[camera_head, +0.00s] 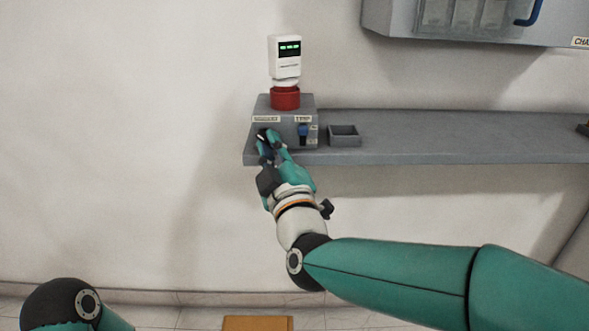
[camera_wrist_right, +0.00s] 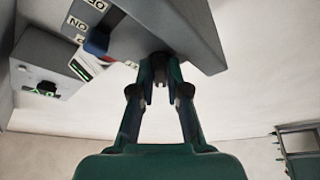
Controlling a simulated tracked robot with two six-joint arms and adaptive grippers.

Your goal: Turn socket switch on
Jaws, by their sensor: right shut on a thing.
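A grey box (camera_head: 288,106) stands on the left end of a wall shelf, with two pale labels near the top of its front. A blue switch (camera_head: 303,131) is on the right of that front; it also shows in the wrist view (camera_wrist_right: 97,41) beside ON and OFF markings. My right gripper (camera_head: 266,137) is at the left part of the box front, below the left label. In the wrist view its fingers (camera_wrist_right: 160,78) are shut on a small dark knob (camera_wrist_right: 159,59) at the box. The fingers hide most of the knob. My left gripper is out of view.
A white device (camera_head: 285,58) with a green display stands on a red base (camera_head: 285,98) on the box. A small open grey tray (camera_head: 344,136) sits to the right on the grey shelf (camera_head: 450,137). A grey cabinet (camera_head: 480,38) hangs above right. The shelf's middle is clear.

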